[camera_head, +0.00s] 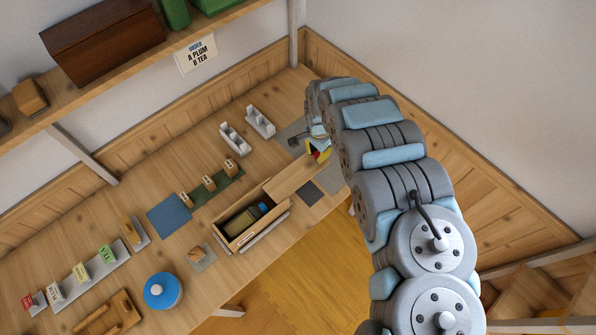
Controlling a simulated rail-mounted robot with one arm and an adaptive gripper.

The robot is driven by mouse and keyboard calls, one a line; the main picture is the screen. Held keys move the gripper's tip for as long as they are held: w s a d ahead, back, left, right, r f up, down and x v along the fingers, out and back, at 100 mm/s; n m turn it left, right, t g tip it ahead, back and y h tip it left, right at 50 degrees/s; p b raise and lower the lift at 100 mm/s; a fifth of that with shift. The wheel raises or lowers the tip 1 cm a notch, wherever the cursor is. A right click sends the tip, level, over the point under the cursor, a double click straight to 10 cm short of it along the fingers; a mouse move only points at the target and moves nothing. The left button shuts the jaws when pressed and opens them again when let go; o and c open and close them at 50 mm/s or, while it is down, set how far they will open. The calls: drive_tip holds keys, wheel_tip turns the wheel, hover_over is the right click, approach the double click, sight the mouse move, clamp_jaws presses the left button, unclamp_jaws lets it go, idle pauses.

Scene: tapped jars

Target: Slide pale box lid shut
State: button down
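The pale wooden box (228,241) stands near the front edge of the counter and is partly open. Its pale lid (293,181) is slid out toward the upper right and covers only that end. A dark olive bottle with a blue cap (263,208) lies inside the uncovered part. My gripper (318,154) is low at the far right end of the lid, with yellow and red parts showing there. It is small and partly hidden by my arm, so I cannot tell whether it touches the lid or how its fingers stand.
A dark flat square (310,193) lies just right of the lid. White holders (235,139) stand behind it. A green strip with small wooden blocks (208,183) and a blue mat (169,216) lie left of the box. A blue-lidded jar (162,291) stands at front left.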

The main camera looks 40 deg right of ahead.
sight(279, 188)
drive_tip(key=shift+s+a+p, duration=0.15)
drive_tip(key=shift+a+p, duration=1.2)
drive_tip(key=shift+a, duration=1.3)
drive_tip(key=shift+s+a+p, duration=0.15)
drive_tip(key=shift+a+p, duration=0.45)
drive_tip(key=shift+a, duration=0.75)
drive_tip(key=shift+s+a+p, duration=0.1)
drive_tip(key=shift+a+p, duration=0.45)
drive_tip(key=shift+a, duration=0.75)
drive_tip(key=shift+s+a+p, duration=0.2)
drive_tip(key=shift+a+p, duration=1.7)
drive_tip(key=shift+a, duration=0.85)
